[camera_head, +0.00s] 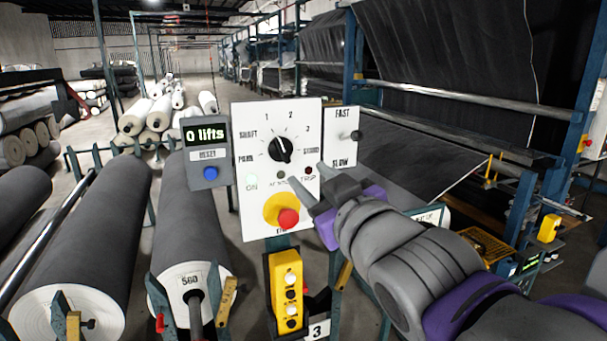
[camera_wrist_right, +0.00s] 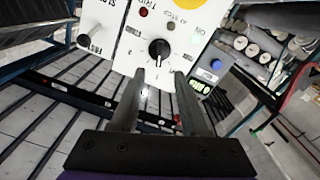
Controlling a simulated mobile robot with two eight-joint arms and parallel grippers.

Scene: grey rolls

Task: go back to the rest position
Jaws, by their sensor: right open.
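My right gripper (camera_head: 306,176) is open and empty in front of the lower right part of the white control panel (camera_head: 250,125). Its two fingers point toward the panel. In the right wrist view the gripper (camera_wrist_right: 160,76) has a clear gap between its fingers, and the panel's black rotary knob (camera_wrist_right: 159,50) shows beyond the tips, apart from them. The knob (camera_head: 281,149) is uncovered in the head view. I cannot tell how far the fingertips are from the panel face. My left gripper is in neither view.
A red button (camera_head: 288,218) on a yellow plate sits low on the panel. A "0 lifts" counter box (camera_head: 207,150) is at left, a FAST/SLOW box (camera_head: 341,136) at right. A yellow pendant (camera_head: 286,290) hangs below. Large grey rolls (camera_head: 85,245) fill the left; a machine frame stands right.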

